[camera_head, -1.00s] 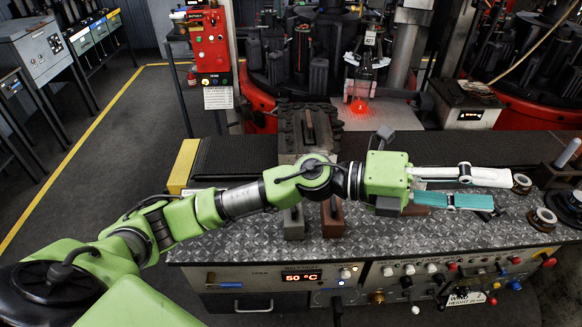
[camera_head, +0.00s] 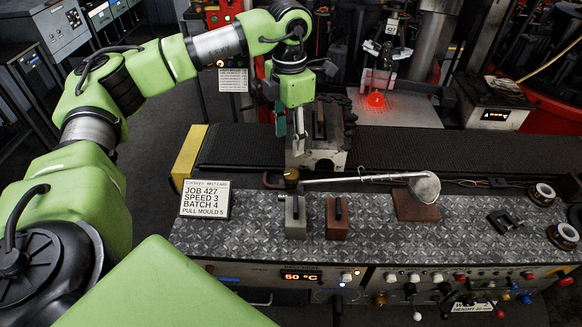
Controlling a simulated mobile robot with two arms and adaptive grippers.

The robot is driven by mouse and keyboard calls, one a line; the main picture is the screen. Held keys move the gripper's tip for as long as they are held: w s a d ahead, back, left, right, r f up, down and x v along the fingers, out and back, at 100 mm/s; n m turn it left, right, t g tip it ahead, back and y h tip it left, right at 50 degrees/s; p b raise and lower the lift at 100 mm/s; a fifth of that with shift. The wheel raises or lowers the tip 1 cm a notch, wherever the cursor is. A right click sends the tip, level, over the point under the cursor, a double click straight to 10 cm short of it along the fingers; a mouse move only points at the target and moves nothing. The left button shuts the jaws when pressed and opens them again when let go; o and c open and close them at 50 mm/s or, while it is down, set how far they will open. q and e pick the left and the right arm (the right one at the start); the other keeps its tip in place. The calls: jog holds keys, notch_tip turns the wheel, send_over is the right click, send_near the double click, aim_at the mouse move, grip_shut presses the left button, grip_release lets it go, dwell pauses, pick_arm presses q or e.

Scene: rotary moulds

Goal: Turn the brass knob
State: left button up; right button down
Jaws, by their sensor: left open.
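A small round brass-coloured knob (camera_head: 380,299) sits on the front control panel (camera_head: 260,277), right of the 50 °C display. A brass-brown cylinder (camera_head: 291,178) also stands behind the grey block on the bench; I cannot tell whether it is a knob. My left gripper (camera_head: 291,136) points down, open, over the near edge of the dark belt, just above and behind that cylinder. It is well away from the panel knob, up and to the left. Nothing shows between its fingers. My right gripper is not in view.
A long-handled ladle (camera_head: 424,187) lies across the bench near a brown block (camera_head: 414,207). A grey block (camera_head: 295,217), another brown block (camera_head: 337,219) and a job card (camera_head: 206,199) stand on the metal plate.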

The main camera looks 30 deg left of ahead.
aim_at(290, 174)
pick_arm(q)
notch_tip(290, 174, down, 12)
jog(key=p, duration=0.3)
jog(key=shift+r, duration=0.1)
jog(key=shift+c, duration=0.3)
jog(key=c, duration=1)
